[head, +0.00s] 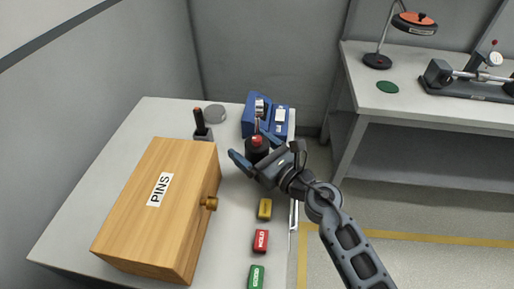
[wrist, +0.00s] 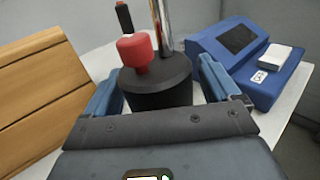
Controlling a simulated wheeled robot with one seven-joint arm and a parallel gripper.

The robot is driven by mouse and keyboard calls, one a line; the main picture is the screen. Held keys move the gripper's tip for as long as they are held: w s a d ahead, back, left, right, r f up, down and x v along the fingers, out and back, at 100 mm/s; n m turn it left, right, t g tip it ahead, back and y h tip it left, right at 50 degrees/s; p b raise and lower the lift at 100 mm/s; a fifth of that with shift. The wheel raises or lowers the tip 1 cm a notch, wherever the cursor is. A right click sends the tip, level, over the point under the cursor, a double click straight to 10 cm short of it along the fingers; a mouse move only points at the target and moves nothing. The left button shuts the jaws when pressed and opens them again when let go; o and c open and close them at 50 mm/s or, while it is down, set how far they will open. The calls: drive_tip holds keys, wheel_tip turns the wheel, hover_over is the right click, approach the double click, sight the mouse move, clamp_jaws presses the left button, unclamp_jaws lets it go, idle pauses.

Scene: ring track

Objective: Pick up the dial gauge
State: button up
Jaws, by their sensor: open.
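My gripper (head: 250,151) is open, its blue fingers on either side of a black round base with a red knob (head: 256,147). In the wrist view this black base (wrist: 158,88) stands upright between the fingers (wrist: 163,88), with a chrome post rising from it. I cannot tell whether the fingers touch it. The top of the post is cut off in the wrist view, so I cannot tell if it carries a dial. A small round white dial gauge (head: 495,58) with a red tip shows on a bench fixture at the far right.
A wooden box labelled PINS (head: 145,215) fills the near left of the table. A blue device (head: 277,118) stands behind the base. Yellow (head: 265,209), red (head: 261,241) and green (head: 256,276) blocks line the right edge.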

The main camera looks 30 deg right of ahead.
drive_tip(key=shift+c, duration=0.3)
drive_tip(key=c, duration=1.4)
